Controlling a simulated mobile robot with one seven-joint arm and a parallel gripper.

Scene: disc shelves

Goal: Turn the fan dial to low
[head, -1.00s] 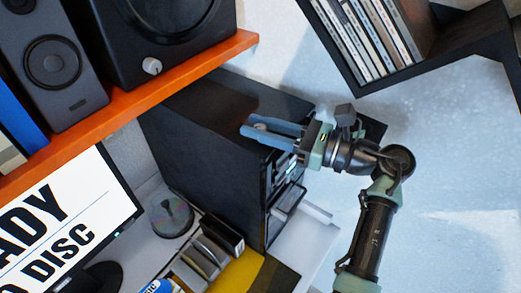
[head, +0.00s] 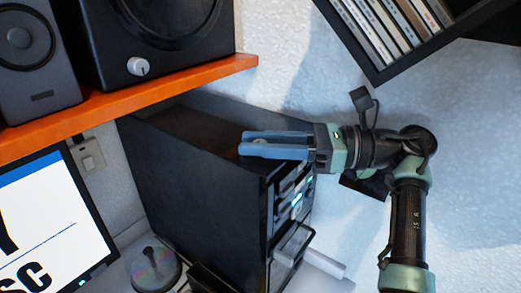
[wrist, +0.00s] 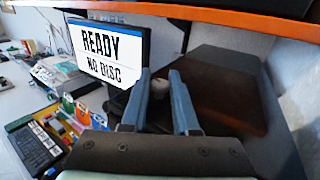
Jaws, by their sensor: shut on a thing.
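My gripper (head: 245,144) reaches in from the right, over the top of a tall black tower case (head: 180,195). In the head view the fingers mostly hide this knob. I cannot read any marks or its setting. Another pale dial (head: 138,67), with a pointer line, sits on the front of a black box with a large round face (head: 165,15) on the orange shelf; nothing touches it.
The orange shelf (head: 180,93) runs above and to the left of the case. A screen (wrist: 110,50) reads READY, NO DISC. A disc rack (head: 385,65) hangs at upper right. A stack of discs (head: 155,270) and open trays (head: 295,243) lie below.

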